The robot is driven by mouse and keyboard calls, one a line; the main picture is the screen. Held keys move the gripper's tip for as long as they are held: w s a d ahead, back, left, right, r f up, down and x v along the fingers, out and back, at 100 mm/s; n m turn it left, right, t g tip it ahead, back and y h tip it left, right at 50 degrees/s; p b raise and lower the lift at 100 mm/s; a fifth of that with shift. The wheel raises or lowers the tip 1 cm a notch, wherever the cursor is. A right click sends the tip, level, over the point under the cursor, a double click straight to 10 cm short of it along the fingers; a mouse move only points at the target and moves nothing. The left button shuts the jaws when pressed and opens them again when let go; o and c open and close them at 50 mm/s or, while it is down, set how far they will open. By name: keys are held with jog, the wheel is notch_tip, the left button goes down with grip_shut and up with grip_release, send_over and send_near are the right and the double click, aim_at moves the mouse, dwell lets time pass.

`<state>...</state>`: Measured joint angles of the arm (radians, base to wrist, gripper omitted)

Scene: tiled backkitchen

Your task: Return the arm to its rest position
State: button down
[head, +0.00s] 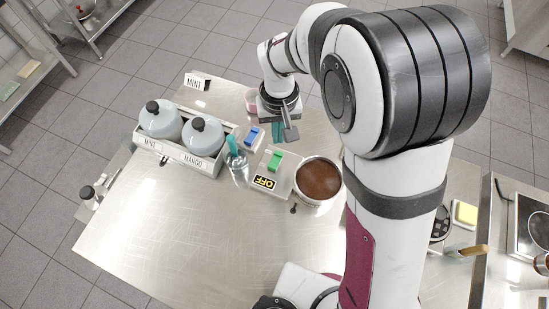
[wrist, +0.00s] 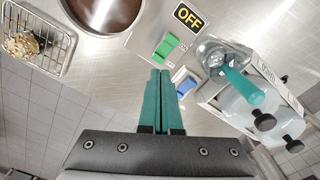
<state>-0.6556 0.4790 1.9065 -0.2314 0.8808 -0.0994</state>
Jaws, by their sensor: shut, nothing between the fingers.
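My gripper (wrist: 159,100) is shut and empty, its two teal fingers side by side in the wrist view. In the head view my gripper (head: 277,132) hangs over the back of the steel table (head: 180,225), behind the switch box with the green switch. My arm reaches from the right foreground to the back of the table, bent at the elbow. The fingers look apart from the things around them, though their height above the table is hard to tell.
A tray (head: 185,156) with two bottles labelled MINT and MANGO stands left. A switch box (head: 271,184) reads OFF, beside a blue switch (head: 251,137), a glass with a teal-handled tool (head: 237,160) and a pot of brown liquid (head: 319,180). The table's front left is clear.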

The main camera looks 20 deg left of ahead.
jog(key=s+d+r+m, duration=0.3)
jog(key=d+r, duration=0.2)
jog(key=d, duration=0.2)
jog(key=s+d+r+m, duration=0.4)
jog(key=d+r, duration=0.1)
jog(key=d, duration=0.3)
jog(key=s+d+r+m+y, duration=0.1)
jog(key=s+d+m, duration=0.3)
jog(key=s, duration=0.6)
jog(key=shift+d+r+m+y, duration=0.2)
jog(key=shift+d+m+y, duration=0.1)
jog(key=shift+d+y, duration=0.1)
jog(key=shift+s, duration=0.1)
